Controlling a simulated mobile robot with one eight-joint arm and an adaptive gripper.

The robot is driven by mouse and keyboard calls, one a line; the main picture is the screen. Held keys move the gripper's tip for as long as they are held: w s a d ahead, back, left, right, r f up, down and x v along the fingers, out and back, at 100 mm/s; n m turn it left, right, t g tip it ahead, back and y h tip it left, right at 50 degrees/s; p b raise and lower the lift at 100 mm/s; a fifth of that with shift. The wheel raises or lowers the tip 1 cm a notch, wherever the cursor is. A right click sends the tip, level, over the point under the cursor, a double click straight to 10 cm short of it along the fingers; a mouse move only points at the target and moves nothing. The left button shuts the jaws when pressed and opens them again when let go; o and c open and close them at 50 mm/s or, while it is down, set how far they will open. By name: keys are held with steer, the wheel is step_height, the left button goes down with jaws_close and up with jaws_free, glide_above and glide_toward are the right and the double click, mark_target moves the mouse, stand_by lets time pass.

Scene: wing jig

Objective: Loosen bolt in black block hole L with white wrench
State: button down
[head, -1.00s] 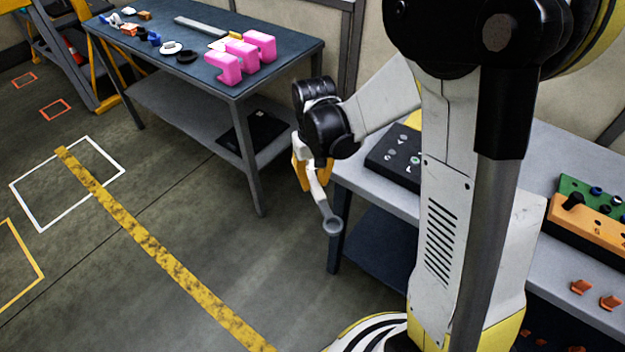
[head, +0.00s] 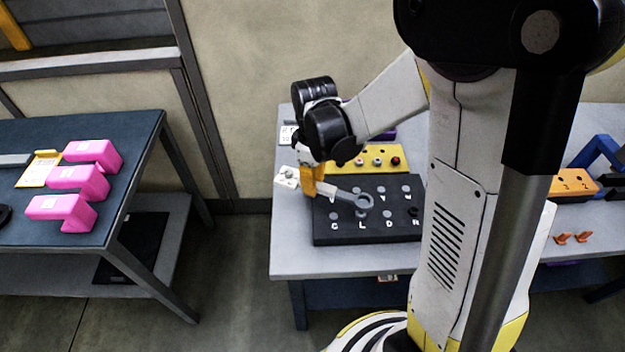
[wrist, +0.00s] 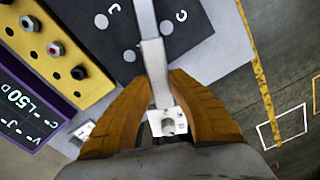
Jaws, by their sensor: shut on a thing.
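My gripper (head: 312,184) has orange fingers shut on the white wrench (head: 340,192). In the wrist view, the fingers (wrist: 160,88) clasp the wrench shaft (wrist: 154,58), which runs out of the top edge. In the head view, the wrench's ring end (head: 364,202) overlaps the black block (head: 335,237) near the hole marked L. I cannot tell whether the ring touches a bolt or hovers above it. The block has grey round bolt heads or holes with white letters, G, L, D and R along its front row. The wrist view shows part of the black block (wrist: 190,42) too.
A yellow block (head: 346,158) with coloured knobs stands behind the black block on the grey table (head: 290,262). A dark display (wrist: 22,105) shows in the wrist view. Pink brackets (head: 78,178) lie on another table at left. Open floor separates the tables.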

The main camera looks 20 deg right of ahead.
mark_target(314, 201)
steer(key=shift+w+f, duration=0.15)
steer(key=shift+f, duration=0.05)
steer(key=shift+f+b, duration=1.55)
steer(key=shift+f, duration=0.5)
steer(key=shift+f+b, duration=0.75)
steer(key=shift+b, duration=0.1)
steer(key=shift+s+a+r+n, duration=0.1)
steer(key=shift+s+a+n, duration=0.3)
steer(key=shift+s+n, duration=0.25)
steer(key=shift+s+a+n, duration=0.35)
steer(key=shift+s+n, duration=0.2)
steer(key=shift+n, duration=0.2)
steer(key=shift+s, duration=0.1)
